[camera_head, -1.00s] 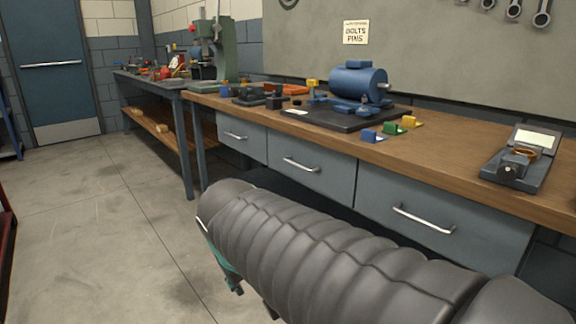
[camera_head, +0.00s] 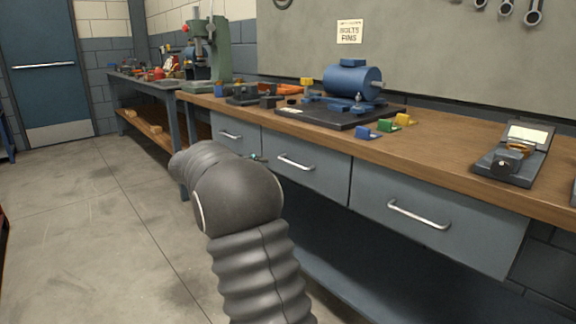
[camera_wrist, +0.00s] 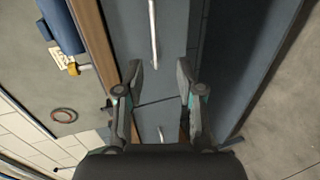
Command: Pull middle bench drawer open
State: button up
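The middle drawer (camera_head: 318,178) is a grey front under the wooden bench top and sits flush, shut. Its silver bar handle (camera_head: 296,163) is bare. In the wrist view this handle (camera_wrist: 153,35) runs lengthwise near the top, beyond the fingertips and roughly in line with the space between them. My gripper (camera_wrist: 158,72) is open and empty, its fingers apart. In the head view my gripper (camera_head: 257,157) is mostly hidden behind my arm; a small teal and dark bit shows just left of the middle handle. Contact with the handle is not seen.
The left drawer (camera_head: 233,140) and right drawer (camera_head: 430,225) are also shut, with silver handles. The bench top (camera_head: 440,150) carries a blue motor (camera_head: 352,82), small coloured blocks and a dark gauge device (camera_head: 512,155). Open floor (camera_head: 90,230) lies to the left.

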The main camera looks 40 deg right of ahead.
aim_at(290, 163)
jog(key=shift+h, duration=0.5)
jog(key=x, duration=0.5)
jog(key=w+p+x, duration=0.1)
jog(key=x, duration=0.4)
jog(key=w+x, duration=0.1)
jog(key=x, duration=0.4)
jog(key=shift+w+f, duration=0.1)
grip_shut()
